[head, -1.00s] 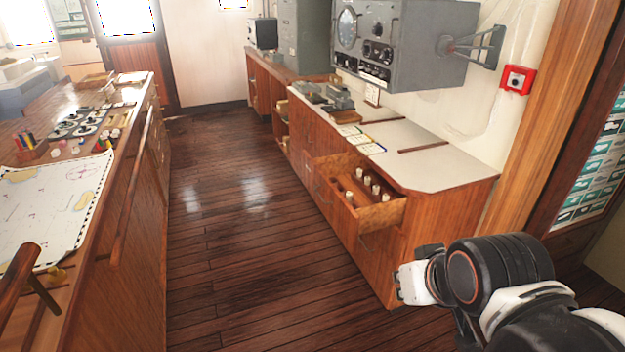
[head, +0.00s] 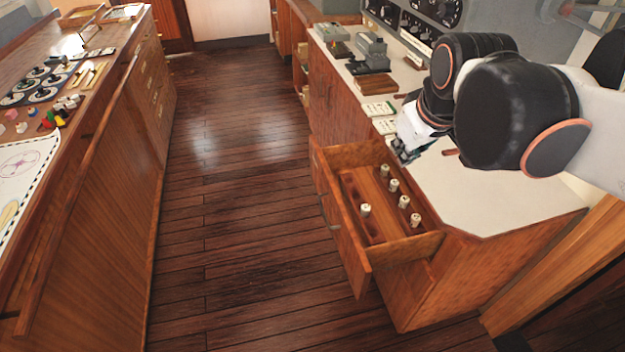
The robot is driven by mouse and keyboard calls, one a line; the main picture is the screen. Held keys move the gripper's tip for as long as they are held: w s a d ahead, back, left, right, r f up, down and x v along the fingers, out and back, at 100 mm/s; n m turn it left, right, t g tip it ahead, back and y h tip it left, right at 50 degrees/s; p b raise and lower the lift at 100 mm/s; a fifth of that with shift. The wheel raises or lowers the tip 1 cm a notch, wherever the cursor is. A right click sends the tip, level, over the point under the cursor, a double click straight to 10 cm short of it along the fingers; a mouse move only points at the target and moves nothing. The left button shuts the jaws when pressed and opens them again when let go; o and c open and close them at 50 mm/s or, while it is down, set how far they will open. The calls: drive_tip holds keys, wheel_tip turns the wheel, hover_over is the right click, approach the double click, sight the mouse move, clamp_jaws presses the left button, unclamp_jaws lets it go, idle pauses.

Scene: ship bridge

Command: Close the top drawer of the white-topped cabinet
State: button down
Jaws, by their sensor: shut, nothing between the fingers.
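The white-topped cabinet (head: 490,195) stands on the right in the head view. Its top drawer (head: 345,226) is pulled out toward the aisle. Several small pale-topped pieces stand in the drawer, in and beside a wooden tray. My gripper (head: 400,155) is shut and empty. It appears above the drawer's back end, by the front edge of the white top, pointing down and left. I cannot tell whether it touches anything. My arm covers part of the white top and the wall unit.
Grey devices (head: 372,54) and small cards (head: 380,110) lie on the white top. A grey instrument unit (head: 430,25) hangs above. A long wooden chart counter (head: 110,190) runs along the left. The plank floor (head: 230,200) between is clear.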

drive_tip(key=w+a+f+n+g, duration=0.1)
drive_tip(key=w+a+f+n, duration=0.4)
drive_tip(key=w, duration=0.5)
drive_tip(key=w+a+f+n+g, duration=0.2)
drive_tip(key=w+a+f+n, duration=0.1)
drive_tip(key=w+a, duration=0.6)
drive_tip(key=w+a+f+n+g+h+b, duration=0.15)
drive_tip(key=w+a+f+n, duration=0.35)
drive_tip(key=f, duration=0.8)
drive_tip(key=w+a+f+n+h+b, duration=0.25)
drive_tip(key=w+a+f, duration=0.3)
drive_tip(key=f, duration=0.75)
drive_tip(key=w+d+f+b, duration=0.1)
drive_tip(key=d+f+b, duration=0.3)
drive_tip(key=d+f, duration=0.3)
wheel_tip(320, 180, down, 2)
drive_tip(key=shift+f+n+h, duration=0.1)
drive_tip(key=shift+n+h, duration=0.2)
drive_tip(key=shift+n, duration=0.05)
drive_tip(key=shift+w, duration=0.1)
